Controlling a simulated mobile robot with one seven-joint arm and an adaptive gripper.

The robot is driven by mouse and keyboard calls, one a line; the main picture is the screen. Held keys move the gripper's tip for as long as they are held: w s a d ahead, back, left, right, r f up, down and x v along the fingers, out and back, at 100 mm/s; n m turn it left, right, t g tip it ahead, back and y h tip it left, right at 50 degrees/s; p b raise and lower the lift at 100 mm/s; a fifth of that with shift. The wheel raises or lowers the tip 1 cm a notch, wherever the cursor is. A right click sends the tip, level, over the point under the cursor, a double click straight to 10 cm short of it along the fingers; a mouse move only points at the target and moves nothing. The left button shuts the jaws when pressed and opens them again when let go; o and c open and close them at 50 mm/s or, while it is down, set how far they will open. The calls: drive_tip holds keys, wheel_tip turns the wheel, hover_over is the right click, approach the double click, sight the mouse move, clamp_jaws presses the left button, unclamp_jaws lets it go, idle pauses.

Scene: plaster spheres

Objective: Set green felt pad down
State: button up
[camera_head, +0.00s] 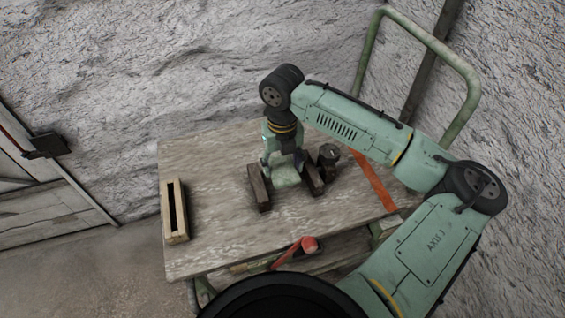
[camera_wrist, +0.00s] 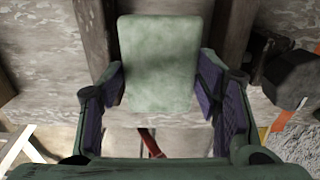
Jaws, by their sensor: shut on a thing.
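The green felt pad (camera_head: 286,177) is a pale green, rounded rectangle. In the wrist view the pad (camera_wrist: 158,62) lies flat between my fingers. My gripper (camera_head: 283,163) points down over the table and is shut on the pad; its purple-lined fingers (camera_wrist: 161,92) are at the pad's left and right edges. The pad is between two dark wooden blocks, the left block (camera_head: 259,188) and the right block (camera_head: 312,177). I cannot tell whether the pad touches the blocks or the tabletop.
The worn wooden tabletop (camera_head: 215,240) is clear at the front and left. A pale slotted wooden box (camera_head: 174,211) stands near its left edge. A dark metal object (camera_head: 329,156) stands just right of the blocks, beside an orange strip (camera_head: 373,182). A red-ended tool (camera_head: 308,245) shows at the front edge.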

drive_tip(key=shift+f+b, duration=2.1)
drive_tip(key=shift+f, duration=1.2)
drive_tip(key=o, duration=1)
drive_tip(key=shift+s+a+r, duration=0.1)
drive_tip(key=shift+a, duration=0.15)
drive_tip(key=shift+r+p, duration=1.3)
drive_tip(key=shift+r, duration=0.2)
drive_tip(key=shift+r+p, duration=0.3)
drive_tip(key=shift+r, duration=0.1)
drive_tip(key=shift+d+r, duration=0.1)
drive_tip(key=shift+d, duration=0.15)
